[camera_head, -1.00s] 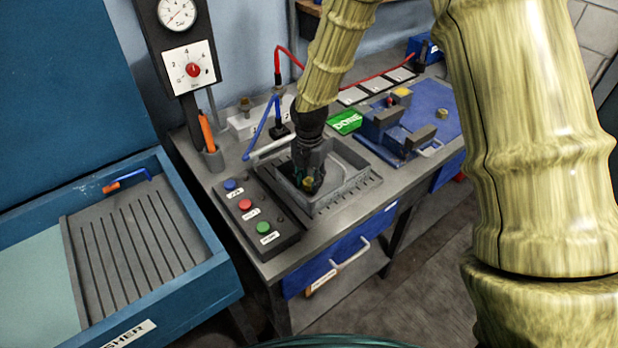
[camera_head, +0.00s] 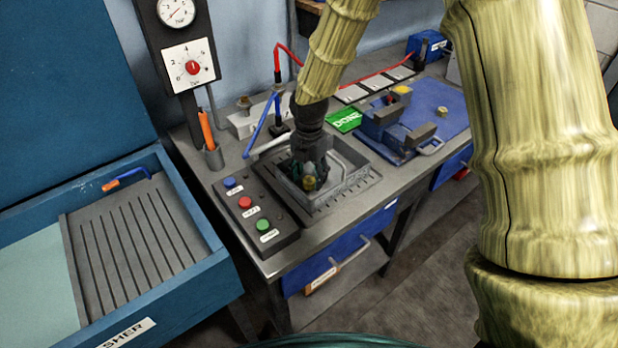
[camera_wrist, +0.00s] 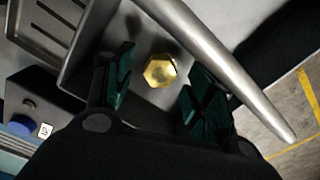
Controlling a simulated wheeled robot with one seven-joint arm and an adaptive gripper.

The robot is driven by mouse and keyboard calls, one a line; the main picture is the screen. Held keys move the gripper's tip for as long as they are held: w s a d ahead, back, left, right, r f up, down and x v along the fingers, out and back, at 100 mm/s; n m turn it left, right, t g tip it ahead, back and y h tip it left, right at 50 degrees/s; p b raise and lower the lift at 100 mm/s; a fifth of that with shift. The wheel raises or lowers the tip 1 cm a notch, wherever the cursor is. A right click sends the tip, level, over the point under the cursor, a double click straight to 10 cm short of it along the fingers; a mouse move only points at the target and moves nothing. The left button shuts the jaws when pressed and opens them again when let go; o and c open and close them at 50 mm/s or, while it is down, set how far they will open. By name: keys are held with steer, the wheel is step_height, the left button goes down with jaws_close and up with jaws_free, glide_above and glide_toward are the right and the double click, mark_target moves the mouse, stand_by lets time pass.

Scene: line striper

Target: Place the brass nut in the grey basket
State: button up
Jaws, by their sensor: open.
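The brass nut (camera_wrist: 160,70) is a hexagonal piece lying between my gripper's two green-padded fingers in the wrist view, with gaps on both sides. It also shows as a small yellow spot (camera_head: 309,183) in the head view, inside the grey basket (camera_head: 352,161). The basket's grey floor (camera_wrist: 140,103) lies beneath the nut in the wrist view; whether they touch is hard to tell. My gripper (camera_head: 312,180) is open and points down into the basket. It shows open around the nut in the wrist view (camera_wrist: 158,88) too.
A button box (camera_head: 246,206) stands left of the basket. A green sign (camera_head: 344,121) and a blue fixture (camera_head: 398,125) are behind and to the right. A blue washer basin (camera_head: 180,215) is at left. A metal bar (camera_wrist: 215,58) passes close beside the right finger.

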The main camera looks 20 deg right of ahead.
mark_target(309, 179)
step_height(309, 179, up, 11)
steer(key=b, duration=0.2)
stand_by(0.4)
steer(key=shift+f, duration=0.1)
